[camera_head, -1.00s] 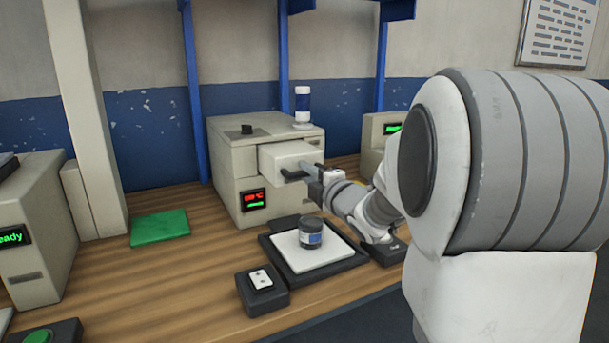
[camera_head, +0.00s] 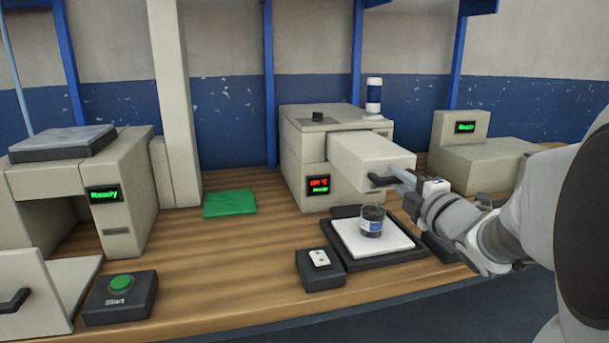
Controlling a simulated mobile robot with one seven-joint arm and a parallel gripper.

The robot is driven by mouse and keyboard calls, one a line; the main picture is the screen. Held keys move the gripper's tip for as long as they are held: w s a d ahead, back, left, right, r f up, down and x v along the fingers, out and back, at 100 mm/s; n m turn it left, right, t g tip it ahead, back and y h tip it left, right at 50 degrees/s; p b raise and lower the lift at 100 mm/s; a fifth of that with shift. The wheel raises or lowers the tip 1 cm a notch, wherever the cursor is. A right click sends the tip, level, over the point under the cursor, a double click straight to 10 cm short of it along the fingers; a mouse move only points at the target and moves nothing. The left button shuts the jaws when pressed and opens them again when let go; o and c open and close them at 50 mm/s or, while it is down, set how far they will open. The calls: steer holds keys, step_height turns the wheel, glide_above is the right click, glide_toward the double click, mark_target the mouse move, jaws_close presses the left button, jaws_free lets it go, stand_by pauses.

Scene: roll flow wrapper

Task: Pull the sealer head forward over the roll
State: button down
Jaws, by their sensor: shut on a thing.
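The sealer head (camera_head: 372,158) is a beige box sticking out of the front of the sealer machine (camera_head: 298,150). It has a dark handle (camera_head: 377,182) on its front face. My gripper (camera_head: 396,179) is shut on this handle, its fingers partly hiding the handle's right side. The roll (camera_head: 372,222), a small dark cylinder with a blue and white label, stands upright on a white pad (camera_head: 352,241) in a black tray. The head's front end is above and behind the roll in this view; its exact overlap is hard to tell.
A small black box with a white switch (camera_head: 320,259) sits left of the tray. A green mat (camera_head: 229,203) lies left of the machine. A green start button (camera_head: 121,283) and another machine stand farther left. A beige unit (camera_head: 480,158) stands at right. Bare wood lies front left.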

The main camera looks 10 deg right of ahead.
steer(key=shift+s+f, duration=0.1)
steer(key=shift+s, duration=0.05)
steer(key=c, duration=0.8)
jaws_free()
steer(key=shift+s, duration=0.1)
steer(key=shift+c, duration=0.2)
steer(key=shift+s, duration=0.15)
